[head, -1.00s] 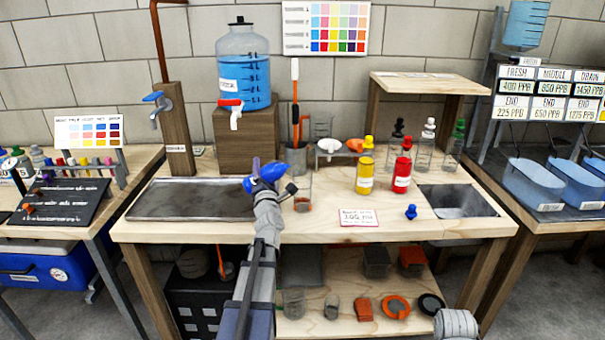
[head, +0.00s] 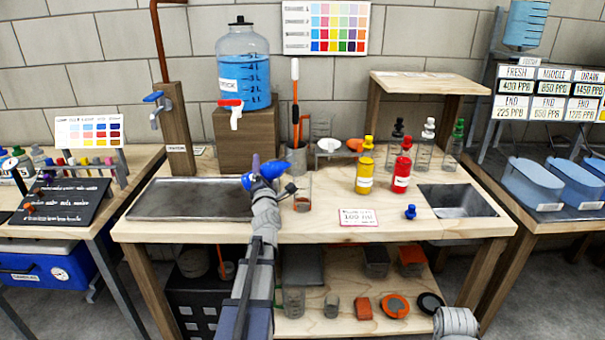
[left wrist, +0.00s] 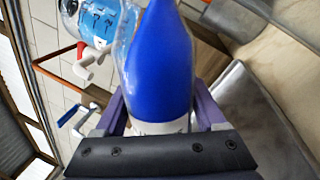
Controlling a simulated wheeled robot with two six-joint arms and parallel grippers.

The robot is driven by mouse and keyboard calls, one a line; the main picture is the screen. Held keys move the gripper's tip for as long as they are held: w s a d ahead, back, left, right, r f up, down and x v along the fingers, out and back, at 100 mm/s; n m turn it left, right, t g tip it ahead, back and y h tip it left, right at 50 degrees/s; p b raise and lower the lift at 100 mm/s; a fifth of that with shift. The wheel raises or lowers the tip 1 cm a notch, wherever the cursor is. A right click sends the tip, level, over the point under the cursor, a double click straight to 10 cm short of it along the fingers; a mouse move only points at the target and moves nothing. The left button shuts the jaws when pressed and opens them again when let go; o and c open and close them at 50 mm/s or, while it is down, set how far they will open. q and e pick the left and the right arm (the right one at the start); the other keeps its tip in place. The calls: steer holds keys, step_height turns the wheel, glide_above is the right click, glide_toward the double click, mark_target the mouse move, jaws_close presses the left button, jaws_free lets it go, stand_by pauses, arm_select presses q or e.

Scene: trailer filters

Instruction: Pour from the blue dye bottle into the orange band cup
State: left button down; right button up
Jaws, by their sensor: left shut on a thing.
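My left gripper (head: 258,178) is shut on the blue dye bottle (head: 270,173) and holds it tilted above the front of the bench, its narrow end towards the right. In the left wrist view the bottle (left wrist: 160,65) sits between the purple fingers, with a white label partly hidden low on it. The orange band cup (head: 303,204), clear with an orange band, stands on the bench just right of the bottle, partly hidden by my wrist. I cannot see any stream of dye. My right gripper is out of view.
A loose blue cap (head: 410,212) lies on the bench near a white card (head: 358,217). A yellow bottle (head: 365,170) and a red bottle (head: 401,174) stand right of the cup.

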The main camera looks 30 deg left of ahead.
arm_select(q)
steer(key=shift+a+r+m, duration=0.1)
steer(key=shift+r+m, duration=0.15)
steer(key=shift+m, duration=0.05)
steer(key=shift+s+a+m+t+h, duration=0.15)
steer(key=shift+m+t+h, duration=0.15)
steer(key=shift+m, duration=0.7)
stand_by(1.0)
steer(key=shift+w+d+r+m+t+p, duration=0.1)
steer(key=shift+d+r+m+t+p, duration=0.1)
steer(key=shift+r+m+p, duration=0.4)
steer(key=shift+w+d+r+m+t+p, duration=0.15)
steer(key=shift+r+m+p, duration=0.3)
steer(key=shift+m, duration=0.25)
stand_by(2.1)
steer(key=f+n, duration=0.1)
steer(key=n+b, duration=0.1)
steer(key=f+b, duration=0.1)
steer(key=shift+s+a+f+n, duration=0.25)
steer(key=shift+a+f+n, duration=0.05)
steer(key=shift+n, duration=0.1)
steer(key=shift+w+d+r+n+g, duration=0.15)
steer(key=shift+r+n+g, duration=0.1)
steer(key=shift+n+g, duration=0.25)
steer(key=shift+n, duration=0.4)
